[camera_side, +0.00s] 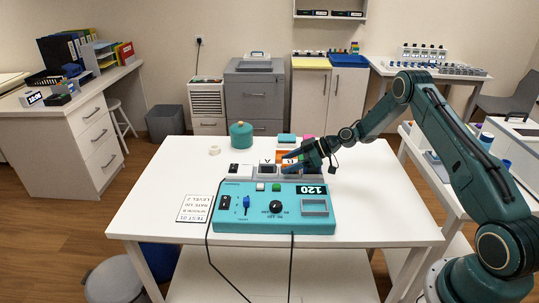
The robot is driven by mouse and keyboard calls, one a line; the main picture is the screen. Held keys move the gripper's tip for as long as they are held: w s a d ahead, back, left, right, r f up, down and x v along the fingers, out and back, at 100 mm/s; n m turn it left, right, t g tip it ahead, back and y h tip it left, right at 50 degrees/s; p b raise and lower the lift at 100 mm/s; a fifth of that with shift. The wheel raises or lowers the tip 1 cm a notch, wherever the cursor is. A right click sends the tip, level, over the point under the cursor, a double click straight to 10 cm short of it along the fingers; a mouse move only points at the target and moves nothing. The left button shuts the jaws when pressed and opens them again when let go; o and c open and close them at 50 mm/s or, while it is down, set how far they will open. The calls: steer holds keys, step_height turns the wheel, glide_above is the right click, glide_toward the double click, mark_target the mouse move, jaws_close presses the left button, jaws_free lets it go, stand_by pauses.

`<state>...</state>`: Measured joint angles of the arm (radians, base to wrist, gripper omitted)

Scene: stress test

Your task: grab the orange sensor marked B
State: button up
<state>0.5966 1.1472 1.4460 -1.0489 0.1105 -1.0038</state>
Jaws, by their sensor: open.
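An orange block (282,154), likely the sensor, shows on the white table behind my gripper. Any letter B on it is too small or too covered to read. My gripper (288,163) is open and comes in from the right, its fingers in front of and beside the orange block. Part of the block is hidden by the fingers. I cannot tell whether they touch it.
A teal control box (263,213) showing 120 lies in front, with cables running off the near edge. A teal block (286,139) and a pink block (308,141) sit behind. A teal round pot (241,136), tape roll (214,150) and printed card (195,208) are left. The table's right side is clear.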

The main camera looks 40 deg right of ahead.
mark_target(290, 162)
steer(key=c, duration=1.1)
steer(key=shift+r, duration=0.2)
step_height(290, 162, up, 20)
steer(key=shift+f, duration=0.15)
stand_by(0.4)
